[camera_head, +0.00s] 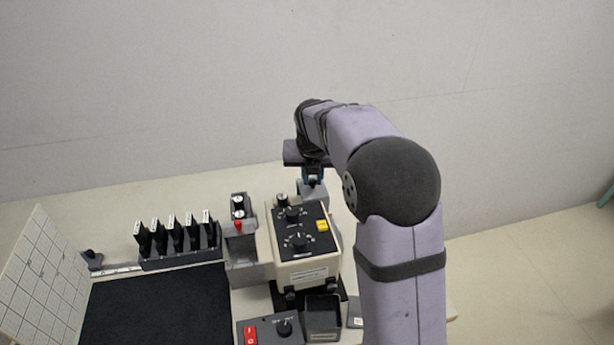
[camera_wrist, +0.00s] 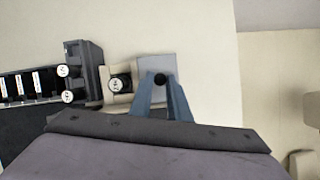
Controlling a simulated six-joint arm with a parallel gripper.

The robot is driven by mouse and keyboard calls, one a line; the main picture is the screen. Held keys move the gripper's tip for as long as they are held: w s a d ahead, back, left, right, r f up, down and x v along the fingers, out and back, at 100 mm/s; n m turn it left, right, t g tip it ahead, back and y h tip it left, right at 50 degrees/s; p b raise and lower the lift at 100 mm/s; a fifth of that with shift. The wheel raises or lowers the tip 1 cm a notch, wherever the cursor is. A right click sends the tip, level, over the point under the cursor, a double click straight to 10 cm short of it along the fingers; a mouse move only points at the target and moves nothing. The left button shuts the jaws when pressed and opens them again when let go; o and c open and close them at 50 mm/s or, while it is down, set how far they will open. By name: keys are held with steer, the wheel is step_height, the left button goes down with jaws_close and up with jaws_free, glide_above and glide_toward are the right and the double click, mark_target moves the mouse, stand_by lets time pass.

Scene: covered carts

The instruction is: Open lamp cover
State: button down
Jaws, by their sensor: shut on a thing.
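The lamp cover looks to be the light grey lid (camera_wrist: 152,65) with a round black knob (camera_wrist: 161,79) in the wrist view. It also shows in the head view as a grey block (camera_head: 318,196) behind the beige instrument (camera_head: 303,272). My gripper (camera_wrist: 161,88) has its blue fingers closed together at the knob. In the head view my gripper (camera_head: 313,180) points down onto the grey block, partly hidden under my wrist. I cannot tell whether the lid is raised or seated.
The beige instrument has black dials and a yellow switch. Left of it stand a grey holder (camera_head: 243,270) with white-topped items and a rack (camera_head: 180,258) of several black cartridges. A black mat (camera_head: 155,310) lies in front. A red-switch box (camera_head: 268,331) and black bin (camera_head: 323,318) stand near.

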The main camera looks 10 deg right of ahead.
steer(key=c, duration=1.7)
jaws_free()
steer(key=shift+o, duration=0.2)
steer(key=shift+r, duration=0.15)
steer(key=b+v, duration=0.2)
steer(key=v, duration=0.5)
steer(key=shift+b, duration=0.3)
steer(key=shift+s, duration=0.1)
